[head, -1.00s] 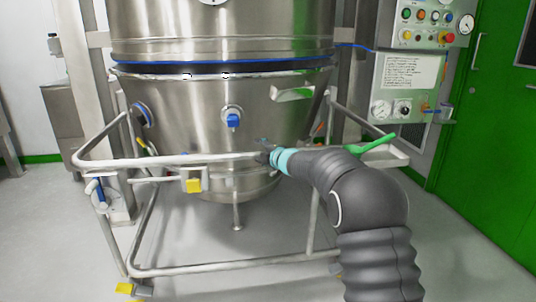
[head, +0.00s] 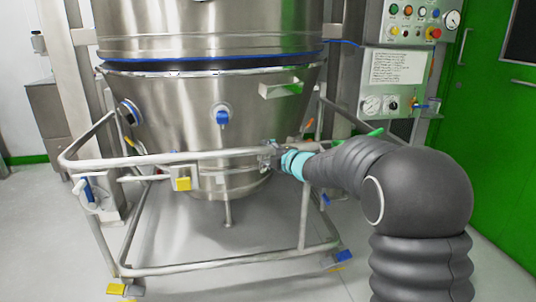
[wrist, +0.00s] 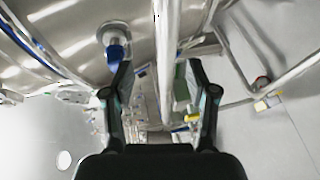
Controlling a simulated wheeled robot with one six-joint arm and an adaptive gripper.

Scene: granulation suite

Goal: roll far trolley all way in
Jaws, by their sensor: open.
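The trolley's steel rail frame (head: 215,154) carries a conical steel bowl (head: 170,110), directly below the large upper vessel (head: 200,30). A dark gap and blue ring lie between bowl and vessel. My gripper (head: 268,157) is at the right part of the front rail. In the wrist view my gripper (wrist: 158,78) is open, its fingers on either side of the rail (wrist: 166,50), neither clearly touching it. Low on the frame are a yellow pedal (head: 118,289) at the left and a blue one (head: 344,256) at the right. The rear wheels are hidden.
A control panel (head: 395,70) with gauges and buttons stands at the right, beside a green door (head: 490,150). Steel columns (head: 85,110) flank the bowl. A steel cabinet (head: 48,115) stands at the left. The grey floor in front of the trolley is clear.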

